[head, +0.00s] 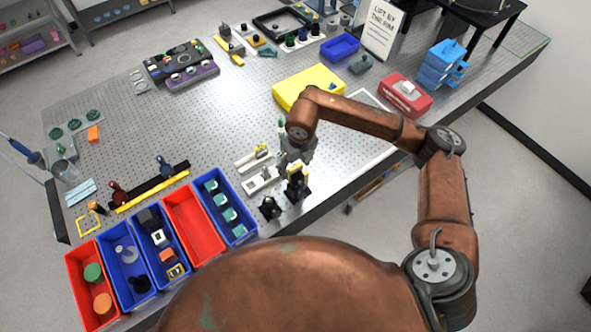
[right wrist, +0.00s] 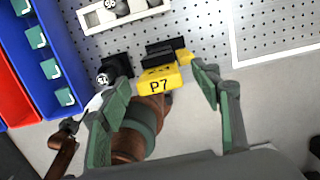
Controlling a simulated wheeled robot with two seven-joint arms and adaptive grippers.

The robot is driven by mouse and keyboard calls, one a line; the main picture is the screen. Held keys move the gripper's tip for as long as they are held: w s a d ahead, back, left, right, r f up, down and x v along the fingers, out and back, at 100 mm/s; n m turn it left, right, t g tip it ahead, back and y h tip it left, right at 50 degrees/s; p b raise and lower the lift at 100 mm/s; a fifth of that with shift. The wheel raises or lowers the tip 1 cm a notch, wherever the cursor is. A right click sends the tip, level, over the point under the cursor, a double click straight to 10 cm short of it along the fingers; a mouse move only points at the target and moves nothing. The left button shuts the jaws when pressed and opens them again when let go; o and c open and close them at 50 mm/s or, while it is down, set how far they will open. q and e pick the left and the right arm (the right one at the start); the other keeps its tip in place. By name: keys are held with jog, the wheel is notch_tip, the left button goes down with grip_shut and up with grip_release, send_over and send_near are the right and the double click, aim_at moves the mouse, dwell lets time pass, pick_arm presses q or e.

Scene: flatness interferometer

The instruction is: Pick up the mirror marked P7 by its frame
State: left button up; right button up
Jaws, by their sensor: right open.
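The mirror marked P7 (right wrist: 158,84) has a yellow frame top with black lettering and stands in a black mount. In the head view the P7 mirror (head: 297,182) is near the front edge of the perforated metal table (head: 215,140). My right gripper (right wrist: 160,92) is open, with one green finger on each side of the yellow frame and gaps between. In the head view my right gripper (head: 298,152) hangs just above and behind the mirror, partly hidden by its own arm. The mirror's face cannot be made out. My left gripper is not in view.
A small black mount (head: 270,207) stands left of the mirror. A white holder (head: 262,179) lies close behind it. Blue and red bins (head: 193,222) line the table's front left. A yellow box (head: 308,86) is farther back. The table's front edge is close.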

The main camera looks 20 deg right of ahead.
jog(key=shift+f, duration=0.2)
jog(key=c, duration=1.3)
